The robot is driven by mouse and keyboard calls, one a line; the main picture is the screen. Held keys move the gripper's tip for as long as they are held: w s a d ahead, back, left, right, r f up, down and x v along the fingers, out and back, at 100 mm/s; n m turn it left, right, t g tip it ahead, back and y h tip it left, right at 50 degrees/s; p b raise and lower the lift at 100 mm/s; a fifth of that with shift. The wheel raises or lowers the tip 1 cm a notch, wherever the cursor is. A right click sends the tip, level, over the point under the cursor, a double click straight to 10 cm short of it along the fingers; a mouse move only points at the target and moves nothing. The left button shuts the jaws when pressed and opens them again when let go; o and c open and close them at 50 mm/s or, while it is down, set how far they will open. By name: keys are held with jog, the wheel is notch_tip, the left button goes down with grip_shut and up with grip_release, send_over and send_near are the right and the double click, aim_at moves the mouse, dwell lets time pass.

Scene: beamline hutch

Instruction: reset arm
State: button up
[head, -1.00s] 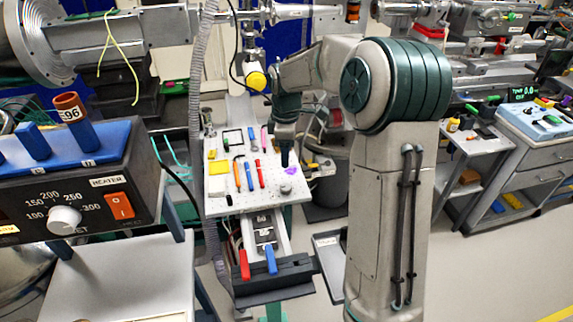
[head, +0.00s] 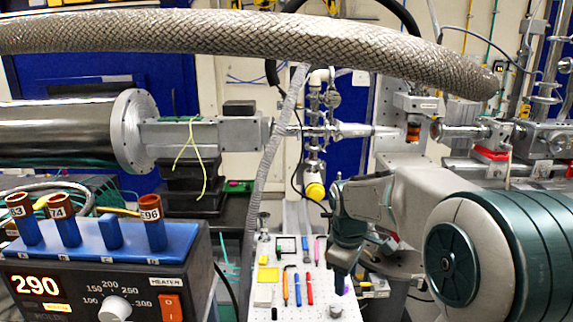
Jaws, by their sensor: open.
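My arm stands at the right, bent over at the elbow, with its forearm reaching down. My gripper (head: 341,284) hangs pointing down over the right side of a white perforated board (head: 262,312). It is small and partly dark in the head view, and its jaws are open. I see nothing held in it. A dark knob-like piece (head: 336,311) is on the board just in front of it.
Pens and small tools, among them a red pen (head: 310,288) and a yellow square (head: 265,294), lie on the board. A heater (head: 60,285) showing 290 stands front left with brown-capped vials. A braided hose (head: 250,38) crosses the top; a steel cylinder (head: 65,135) is at left.

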jog(key=s+m+t, duration=0.2)
jog(key=s+m, duration=0.9)
jog(key=s, duration=1)
jog(key=shift+d+r+y, duration=0.3)
jog(key=shift+d+y, duration=0.05)
jog(key=shift+y, duration=0.05)
